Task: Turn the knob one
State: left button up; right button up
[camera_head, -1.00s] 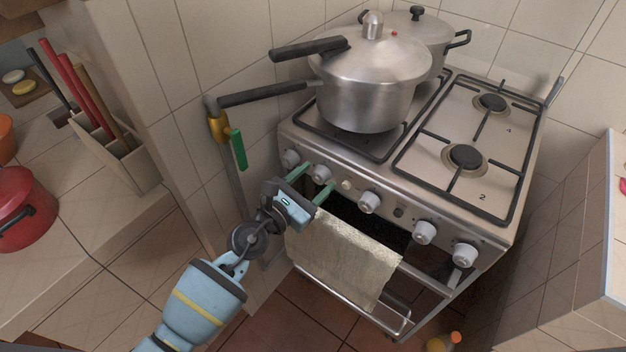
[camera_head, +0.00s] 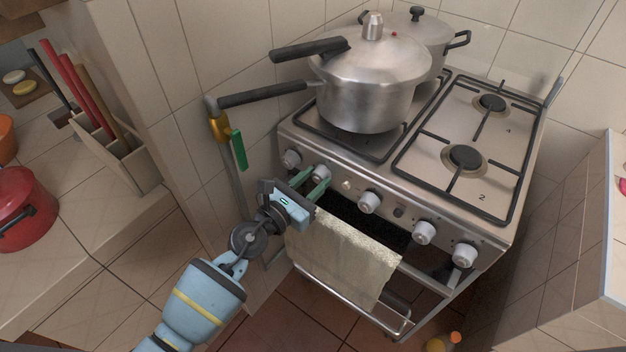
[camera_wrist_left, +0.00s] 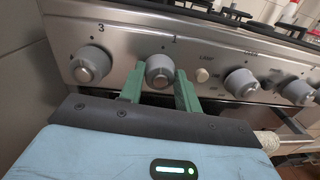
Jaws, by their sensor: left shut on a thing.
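Knob one (camera_head: 321,173) is a round grey knob, second from the left on the stove's front panel. In the left wrist view the knob (camera_wrist_left: 160,72) sits under a small mark that looks like "1". My left gripper (camera_head: 311,181) comes from below left with its green fingers on either side of this knob. In the left wrist view the gripper (camera_wrist_left: 159,86) is shut on the knob, one finger to its left and one to its right. The knob's lower part is partly hidden by the gripper. My right gripper is not in view.
Another knob (camera_head: 291,158), marked 3 in the wrist view, is close on the left. A small button (camera_wrist_left: 203,75) and more knobs are to the right. A towel (camera_head: 345,258) hangs just below the gripper. A pressure cooker (camera_head: 370,90) stands on the stove above.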

pick_arm(q)
jog(key=n, duration=0.4)
jog(key=shift+n, duration=0.3)
jog(key=n, duration=0.3)
jog(key=shift+a+n+t, duration=0.1)
jog(key=shift+n+t, duration=0.3)
jog(key=n+p, duration=0.1)
jog(key=n, duration=0.3)
jog(key=shift+f+n, duration=0.1)
jog(key=shift+n, duration=0.2)
jog(key=shift+f+n+t+y, duration=0.1)
jog(key=shift+n+t+y, duration=0.2)
jog(key=shift+n, duration=1.6)
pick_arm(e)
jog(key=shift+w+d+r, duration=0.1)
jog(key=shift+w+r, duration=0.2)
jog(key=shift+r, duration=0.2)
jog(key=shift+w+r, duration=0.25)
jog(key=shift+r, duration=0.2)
pick_arm(q)
jog(key=o, duration=1)
jog(key=shift+p+v, duration=0.35)
jog(key=shift+v, duration=3.55)
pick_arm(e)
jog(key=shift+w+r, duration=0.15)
